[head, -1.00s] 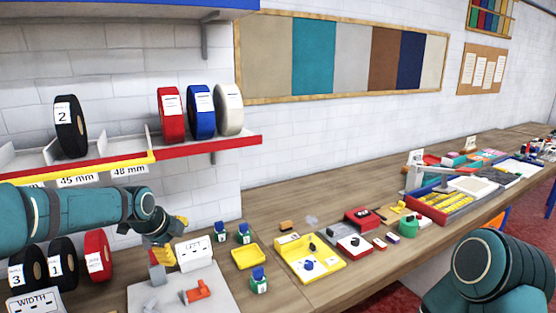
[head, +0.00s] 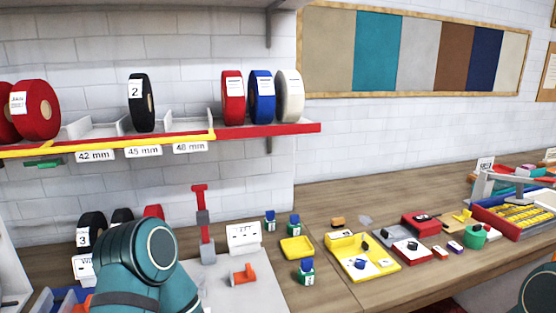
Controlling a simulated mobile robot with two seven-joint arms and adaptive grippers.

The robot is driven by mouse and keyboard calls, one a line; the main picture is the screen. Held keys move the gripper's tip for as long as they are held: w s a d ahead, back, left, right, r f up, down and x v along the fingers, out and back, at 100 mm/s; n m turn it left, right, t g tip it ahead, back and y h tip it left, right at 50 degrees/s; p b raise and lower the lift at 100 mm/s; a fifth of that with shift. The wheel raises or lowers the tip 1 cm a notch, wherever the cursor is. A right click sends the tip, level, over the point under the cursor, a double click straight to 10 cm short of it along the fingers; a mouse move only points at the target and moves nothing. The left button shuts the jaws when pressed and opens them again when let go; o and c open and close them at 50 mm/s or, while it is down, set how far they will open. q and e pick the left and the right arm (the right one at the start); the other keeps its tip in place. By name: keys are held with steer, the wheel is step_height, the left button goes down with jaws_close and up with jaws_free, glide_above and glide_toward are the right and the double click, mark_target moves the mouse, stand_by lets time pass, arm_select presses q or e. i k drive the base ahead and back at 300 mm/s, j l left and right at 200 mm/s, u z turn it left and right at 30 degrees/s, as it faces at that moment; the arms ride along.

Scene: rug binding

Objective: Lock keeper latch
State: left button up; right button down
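No part is labelled as the keeper latch, and I cannot tell which one it is. A red upright lever with a grey block on it (head: 204,225) stands at the back left of a pale grey plate (head: 262,296). An orange-red bracket-like piece (head: 243,275) sits on the same plate. A yellow rail (head: 105,142) runs along the shelf front, with a small green piece (head: 44,163) under it at the left. My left arm rises at the lower left, but its gripper is out of sight. Only a bit of my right arm shows at the lower right edge; its gripper is not visible.
Tape rolls stand on the shelf, including a black roll marked 2 (head: 143,103) and a blue roll (head: 262,98). Small green-and-blue bottles (head: 304,271), a yellow dish (head: 297,247) and a yellow tray (head: 362,258) stand on the bench. Bare wood shows behind them.

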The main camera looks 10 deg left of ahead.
mark_target(53, 162)
steer(key=u, duration=1.6)
